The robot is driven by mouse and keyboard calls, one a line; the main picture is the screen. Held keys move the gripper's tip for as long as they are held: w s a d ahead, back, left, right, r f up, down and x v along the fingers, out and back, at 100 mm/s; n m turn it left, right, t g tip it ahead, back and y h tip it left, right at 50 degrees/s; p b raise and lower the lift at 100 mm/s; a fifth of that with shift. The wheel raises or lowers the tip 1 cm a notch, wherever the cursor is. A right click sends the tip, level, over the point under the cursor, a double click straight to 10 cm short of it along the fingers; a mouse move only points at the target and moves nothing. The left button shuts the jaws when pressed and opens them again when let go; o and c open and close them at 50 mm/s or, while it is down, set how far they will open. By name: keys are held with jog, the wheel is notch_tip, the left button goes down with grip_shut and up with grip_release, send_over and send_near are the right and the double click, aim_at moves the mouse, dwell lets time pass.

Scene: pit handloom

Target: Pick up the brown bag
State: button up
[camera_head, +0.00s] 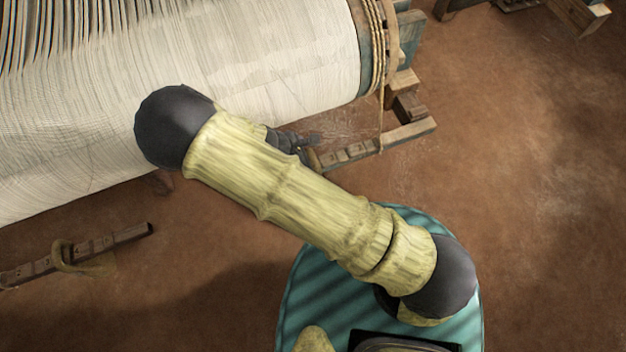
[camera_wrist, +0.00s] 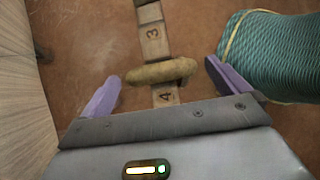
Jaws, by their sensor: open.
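A tan-brown oblong thing (camera_wrist: 160,72), perhaps the brown bag, lies across a wooden strip marked with numbers in the wrist view. My gripper (camera_wrist: 162,69) is open, with one purple finger on each side of this thing in the picture. I cannot tell how far above it the fingers are, and I see no contact. In the head view, my arm hides most of my gripper and the spot below it.
The wooden strip (camera_wrist: 152,32) runs along the brown floor. The loom's large roll of pale cloth (camera_head: 290,50) stands close by at upper left. Another wooden bar (camera_head: 125,235) with a tan loop (camera_head: 85,263) lies at lower left.

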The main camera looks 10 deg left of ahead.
jog(key=x, duration=0.4)
jog(key=shift+f, duration=0.15)
jog(key=c, duration=1.5)
